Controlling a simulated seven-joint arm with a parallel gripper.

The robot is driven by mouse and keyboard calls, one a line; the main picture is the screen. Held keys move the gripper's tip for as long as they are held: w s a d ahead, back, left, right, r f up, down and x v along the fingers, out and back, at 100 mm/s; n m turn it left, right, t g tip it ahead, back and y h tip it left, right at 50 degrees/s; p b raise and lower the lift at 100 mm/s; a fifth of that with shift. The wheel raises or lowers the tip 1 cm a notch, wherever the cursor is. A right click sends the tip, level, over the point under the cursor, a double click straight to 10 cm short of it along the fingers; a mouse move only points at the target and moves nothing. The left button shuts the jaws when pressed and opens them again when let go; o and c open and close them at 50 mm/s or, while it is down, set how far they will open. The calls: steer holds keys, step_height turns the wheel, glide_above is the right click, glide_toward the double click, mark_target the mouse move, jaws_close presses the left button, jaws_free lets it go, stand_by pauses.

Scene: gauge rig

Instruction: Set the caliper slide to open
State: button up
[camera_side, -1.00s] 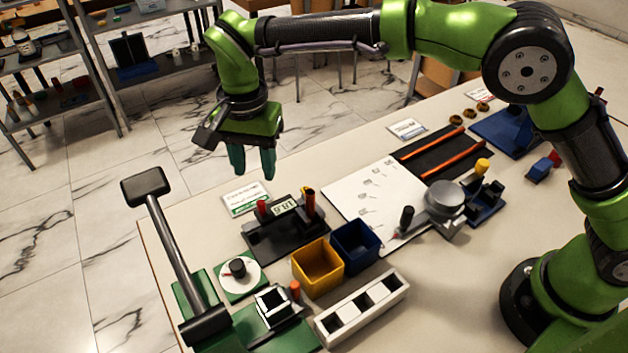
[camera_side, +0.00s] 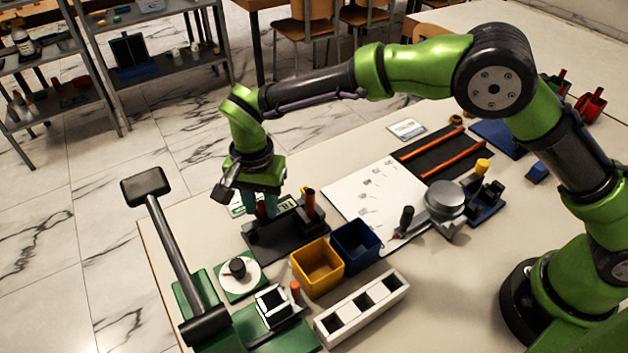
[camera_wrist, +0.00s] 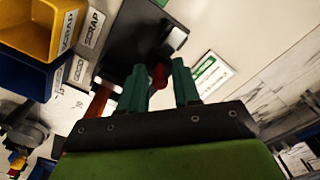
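The caliper (camera_side: 275,240) is a black device lying on the table, with a small digital display (camera_side: 284,206) and a taller dark red post (camera_side: 310,204) at its right. My gripper (camera_side: 263,208) is low over the caliper's left end, pointing down. In the wrist view my gripper (camera_wrist: 160,85) is open, with a red knob (camera_wrist: 160,74) showing between its green fingers. I cannot tell whether the fingers touch the knob. The caliper's dark body (camera_wrist: 135,35) also shows there, and the orange-red post (camera_wrist: 98,99) stands beside one finger. My gripper partly hides the display.
Yellow (camera_side: 318,267) and blue (camera_side: 355,246) bins stand just in front of the caliper. A green-based dial (camera_side: 238,270) and a long black lever (camera_side: 176,250) are at the left. A label card (camera_wrist: 208,75) lies behind.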

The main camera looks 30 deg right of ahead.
jaws_close()
steer(key=shift+a, duration=1.65)
steer(key=shift+r, duration=0.1)
jaws_free()
steer(key=shift+a, duration=0.1)
steer(key=shift+o, duration=1.3)
